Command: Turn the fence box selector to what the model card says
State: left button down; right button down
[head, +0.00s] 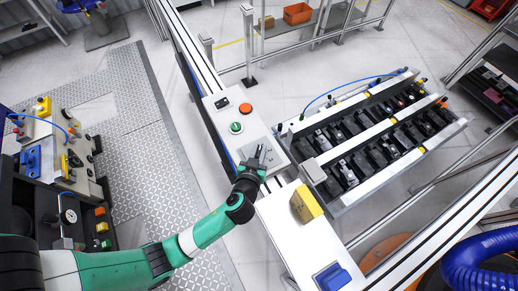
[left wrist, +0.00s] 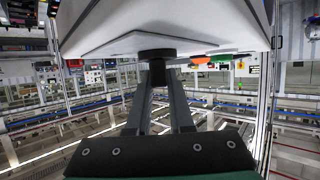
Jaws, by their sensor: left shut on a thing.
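The fence box (head: 212,98) is a pale box on the fence rail, with a red button (head: 245,108), a green button (head: 236,127) and a grey plate (head: 252,145). My left gripper (head: 261,154) reaches this plate from below in the head view. In the left wrist view its two fingers (left wrist: 157,72) are shut on the dark round selector knob (left wrist: 156,54), which stands out from the plate (left wrist: 115,42). The fingers hide much of the selector in the head view, so its setting cannot be read. I cannot make out a model card. My right gripper is not in view.
A yellow block (head: 306,204) and a blue piece (head: 332,277) sit on the white surface right of my arm. A rack of dark parts (head: 365,140) stands beyond the rail. A bench with coloured fittings (head: 50,165) is at the left. The patterned floor between is clear.

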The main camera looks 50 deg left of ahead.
pick_arm(q)
jog(key=shift+f+n, duration=0.15)
jog(key=shift+n, duration=0.15)
jog(key=shift+s+f, duration=0.1)
jog(key=c, duration=0.9)
grip_release()
jog(key=shift+o, duration=0.5)
jog(key=shift+y, duration=0.3)
